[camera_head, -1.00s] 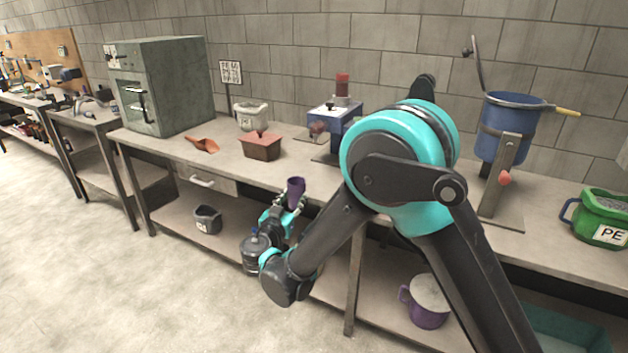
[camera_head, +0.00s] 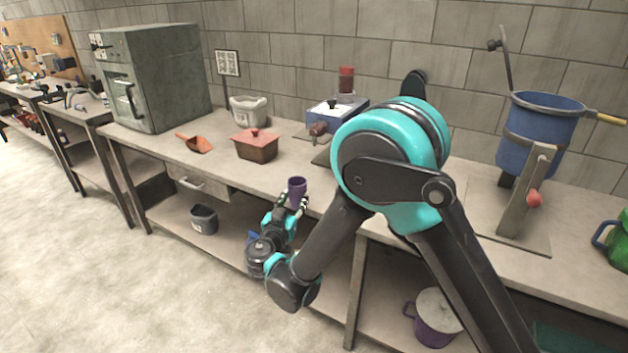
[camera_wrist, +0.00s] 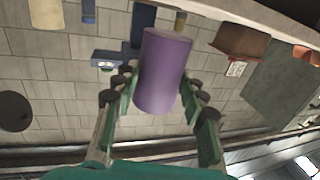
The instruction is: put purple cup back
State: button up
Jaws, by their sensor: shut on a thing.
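The purple cup (camera_head: 297,188) is held by my gripper (camera_head: 293,202) in front of the long workbench's front edge. In the head view the cup looks roughly upright, near the height of the bench top. In the wrist view the purple cup (camera_wrist: 163,70) fills the space between the fingers of my gripper (camera_wrist: 160,92), which are shut on it from both sides. The inside of the cup is hidden in the wrist view.
On the bench (camera_head: 225,160) stand a green oven (camera_head: 165,80), an orange scoop (camera_head: 197,143), a red-brown lidded box (camera_head: 256,145), a grey bucket (camera_head: 247,111), a blue machine (camera_head: 337,112) and a blue hopper (camera_head: 540,130). A purple-handled pot (camera_head: 435,318) stands on the lower shelf.

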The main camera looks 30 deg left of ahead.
jog(key=x, duration=1.6)
jog(key=shift+w, duration=0.3)
jog(key=shift+w+a, duration=0.15)
jog(key=shift+w, duration=0.35)
notch_tip(320, 180, down, 3)
jog(key=shift+s+r, duration=0.15)
jog(key=shift+f, duration=0.4)
jog(key=shift+f, duration=0.1)
jog(key=o, duration=1.2)
